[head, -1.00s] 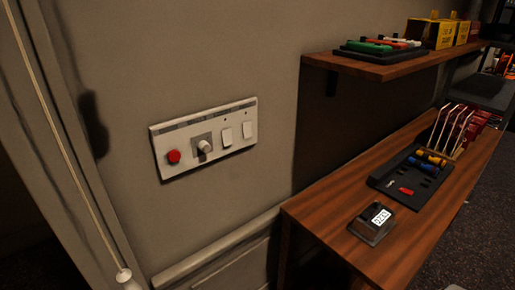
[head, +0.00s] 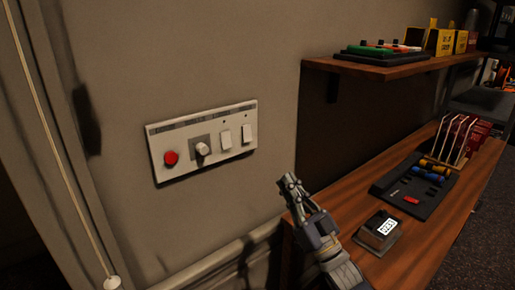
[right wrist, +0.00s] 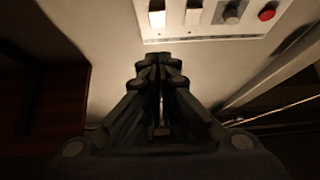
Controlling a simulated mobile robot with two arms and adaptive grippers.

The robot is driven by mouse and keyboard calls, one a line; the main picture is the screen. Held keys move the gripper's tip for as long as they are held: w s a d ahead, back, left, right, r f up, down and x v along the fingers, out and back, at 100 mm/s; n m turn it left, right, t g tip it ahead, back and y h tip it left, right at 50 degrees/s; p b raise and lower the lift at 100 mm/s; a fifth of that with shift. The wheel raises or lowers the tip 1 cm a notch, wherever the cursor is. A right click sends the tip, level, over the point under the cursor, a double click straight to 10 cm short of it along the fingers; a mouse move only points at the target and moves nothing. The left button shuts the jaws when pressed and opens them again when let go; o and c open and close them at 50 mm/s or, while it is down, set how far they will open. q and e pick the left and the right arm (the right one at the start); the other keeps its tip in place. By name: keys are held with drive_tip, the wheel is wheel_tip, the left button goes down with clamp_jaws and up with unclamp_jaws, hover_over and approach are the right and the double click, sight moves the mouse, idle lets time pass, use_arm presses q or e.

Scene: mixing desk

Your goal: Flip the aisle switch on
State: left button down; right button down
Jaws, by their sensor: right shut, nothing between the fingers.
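A white wall panel (head: 178,168) carries a red button (head: 171,158), a round knob (head: 202,149) and two white rocker switches, a left one (head: 225,140) and a right one (head: 246,133). Labels are too small to read, so I cannot tell which is the aisle switch. My right gripper (head: 289,181) is shut and empty, below and right of the panel, apart from it. In the right wrist view the panel (right wrist: 205,39) shows upside down, with the gripper fingertips (right wrist: 157,60) pointing toward the rocker switches. My left gripper is out of view.
A wooden desk (head: 430,250) at the right holds a small display box (head: 379,231) and a black board with coloured pieces (head: 410,188). A wooden shelf (head: 400,70) juts out above it. A pull cord (head: 55,135) hangs at the left.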

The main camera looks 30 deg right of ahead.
drive_tip(key=p, duration=0.4)
approach(247, 129)
wheel_tip(247, 129, up, 4)
drive_tip(key=shift+w+a+f, duration=0.1)
drive_tip(key=shift+w+f, duration=0.15)
drive_tip(key=shift+w, duration=0.65)
drive_tip(key=shift+w+a+f, duration=0.1)
drive_tip(key=shift+w+f, duration=0.2)
drive_tip(key=shift+w, duration=0.55)
